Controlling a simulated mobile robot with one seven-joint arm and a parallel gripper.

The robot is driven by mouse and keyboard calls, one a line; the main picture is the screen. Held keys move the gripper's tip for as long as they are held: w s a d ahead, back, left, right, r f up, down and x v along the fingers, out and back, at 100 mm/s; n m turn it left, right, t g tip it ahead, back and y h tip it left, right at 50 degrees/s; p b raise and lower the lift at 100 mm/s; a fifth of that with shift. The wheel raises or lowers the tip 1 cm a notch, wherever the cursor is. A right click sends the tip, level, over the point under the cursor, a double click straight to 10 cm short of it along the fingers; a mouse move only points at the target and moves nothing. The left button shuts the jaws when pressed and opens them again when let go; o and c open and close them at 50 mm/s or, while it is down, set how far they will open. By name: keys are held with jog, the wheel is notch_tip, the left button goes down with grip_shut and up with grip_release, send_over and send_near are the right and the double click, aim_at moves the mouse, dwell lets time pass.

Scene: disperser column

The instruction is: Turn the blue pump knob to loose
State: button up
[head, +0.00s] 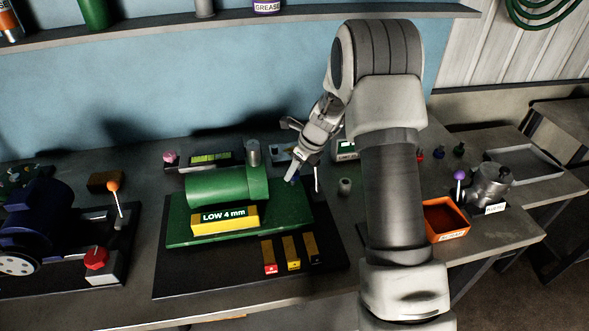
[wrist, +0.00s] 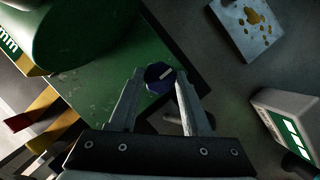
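The blue knob (wrist: 159,77) is dark blue, faceted, with a short white mark on its top. In the wrist view it sits near the corner of the green pump base (wrist: 95,90). My gripper (wrist: 161,74) has its two fingers apart, one on each side of the knob; I cannot tell whether either finger touches it. In the head view my gripper (head: 292,175) reaches down to the back right of the green pump (head: 220,188), which carries a "LOW 4 mm" label. The knob is hardly visible there.
A thin upright lever (head: 316,178) is just right of my gripper. An orange bin (head: 445,220) stands at right; a dark blue motor (head: 38,225) and red knob (head: 96,258) are at left.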

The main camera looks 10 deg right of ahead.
grip_shut()
jog(key=n, duration=0.2)
jog(key=n+g+y, duration=0.1)
jog(key=n, duration=0.1)
jog(key=shift+w+d+n+g, duration=0.1)
jog(key=shift+n+g, duration=0.2)
jog(key=shift+n, duration=0.1)
jog(key=n+g, duration=0.1)
jog(key=n, duration=0.1)
jog(key=n+g, duration=0.1)
jog(key=n, duration=0.2)
jog(key=shift+w, duration=0.15)
jog(key=n+g, duration=0.1)
jog(key=n, duration=0.3)
jog(key=shift+w, duration=0.1)
jog(key=n+g+h, duration=0.1)
jog(key=n, duration=0.2)
jog(key=shift+w+n+g, duration=0.1)
jog(key=shift+n+g, duration=0.2)
jog(key=shift+n, duration=0.1)
jog(key=n, duration=0.2)
jog(key=n+g+h, duration=0.1)
jog(key=n, duration=0.1)
jog(key=n+h, duration=0.1)
jog(key=n, duration=0.1)
jog(key=shift+a, duration=0.25)
jog(key=shift+n, duration=0.3)
